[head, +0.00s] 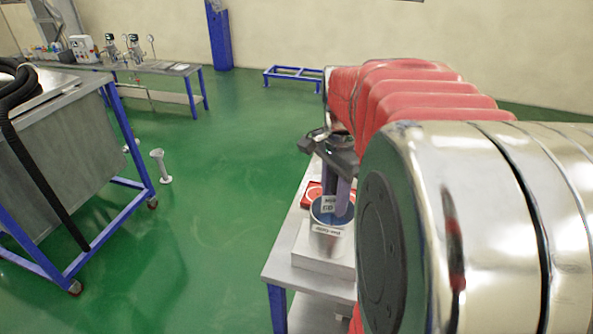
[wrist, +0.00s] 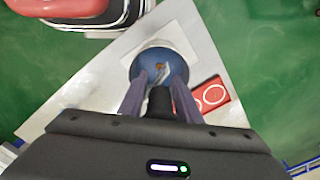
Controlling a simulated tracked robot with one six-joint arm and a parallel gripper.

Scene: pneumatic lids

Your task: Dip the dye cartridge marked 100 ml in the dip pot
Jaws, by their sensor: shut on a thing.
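My gripper (head: 340,188) points down over the small bench and is shut on a slim cartridge with a white label (head: 328,203). The label's print is too small to read surely. In the wrist view the purple fingers (wrist: 158,95) close around a grey piece (wrist: 162,74), the cartridge, seen from above. The round pot (head: 328,228) with a blue inside (wrist: 147,62) stands below the fingertips and has a white label on its front. The cartridge's lower end lies over or within the pot's mouth; I cannot tell how deep.
The pot stands on a pale block (head: 325,254) on the bench (head: 283,262). A red plate with a white ring (wrist: 212,95) lies beside the pot. A steel tank on a blue frame (head: 70,150) stands left. Green floor between is mostly clear.

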